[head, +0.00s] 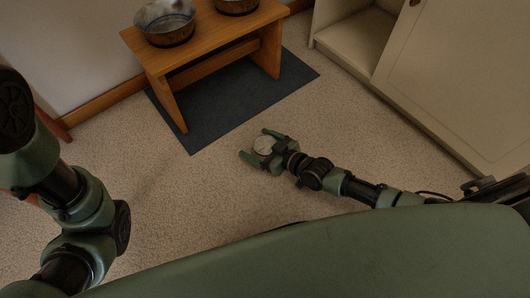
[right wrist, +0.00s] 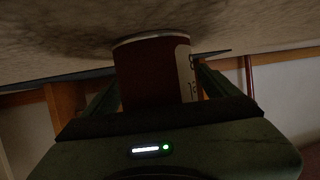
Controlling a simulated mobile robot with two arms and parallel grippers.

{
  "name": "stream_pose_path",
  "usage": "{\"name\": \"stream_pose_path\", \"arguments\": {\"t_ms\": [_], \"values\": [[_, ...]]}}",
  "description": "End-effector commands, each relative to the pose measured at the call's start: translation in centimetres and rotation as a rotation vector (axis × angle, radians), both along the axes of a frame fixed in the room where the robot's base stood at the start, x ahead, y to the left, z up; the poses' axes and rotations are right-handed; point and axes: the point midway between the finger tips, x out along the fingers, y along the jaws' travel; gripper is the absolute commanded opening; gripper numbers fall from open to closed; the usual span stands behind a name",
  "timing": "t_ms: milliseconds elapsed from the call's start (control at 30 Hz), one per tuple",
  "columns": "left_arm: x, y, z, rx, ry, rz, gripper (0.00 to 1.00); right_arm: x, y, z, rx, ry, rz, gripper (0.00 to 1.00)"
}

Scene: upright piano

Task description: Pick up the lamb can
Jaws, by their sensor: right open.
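The lamb can (head: 264,144) stands on the carpet, its pale round top showing in the head view. In the right wrist view the can (right wrist: 150,70) is dark red with a light label on its right side and a metal rim, and appears upside down. My right gripper (head: 256,143) is open, low over the floor, with one finger on each side of the can. Whether the fingers touch it I cannot tell. My left arm shows at the left of the head view, but its gripper is out of frame.
A wooden stand (head: 185,58) with two metal bowls (head: 165,22) is at the back, over a dark mat (head: 205,124) just behind the can. A pale cabinet (head: 450,70) with an open compartment is at the right. Carpet left of the can is clear.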

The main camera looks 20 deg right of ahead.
Motion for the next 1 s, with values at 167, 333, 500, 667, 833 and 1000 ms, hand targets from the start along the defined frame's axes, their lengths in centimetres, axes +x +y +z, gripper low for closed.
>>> {"name": "stream_pose_path", "arguments": {"t_ms": [167,333,500,667,833,1000], "values": [[0.0,0.0,0.1,0.0,-0.001,0.0,0.0,0.0,0.0,0.1,0.0,0.0,0.0,0.83],[0.0,0.0,0.1,0.001,-0.001,0.0,0.0,0.0,0.0,0.1,-0.001,0.0,0.0,0.36],[0.0,0.0,0.1,0.001,-0.001,0.0,0.0,0.1,0.0,0.2,0.0,-0.003,-0.001,0.05],[0.0,0.0,0.2,0.001,-0.001,0.0,0.0,0.1,0.0,0.3,0.0,-0.003,-0.001,0.05],[0.0,0.0,0.8,0.001,-0.001,0.0,0.0,0.1,0.0,1.1,0.001,-0.004,-0.001,0.05],[0.0,0.0,2.7,0.001,0.0,0.0,0.0,0.1,0.0,3.4,0.001,-0.004,0.0,0.05]]}}
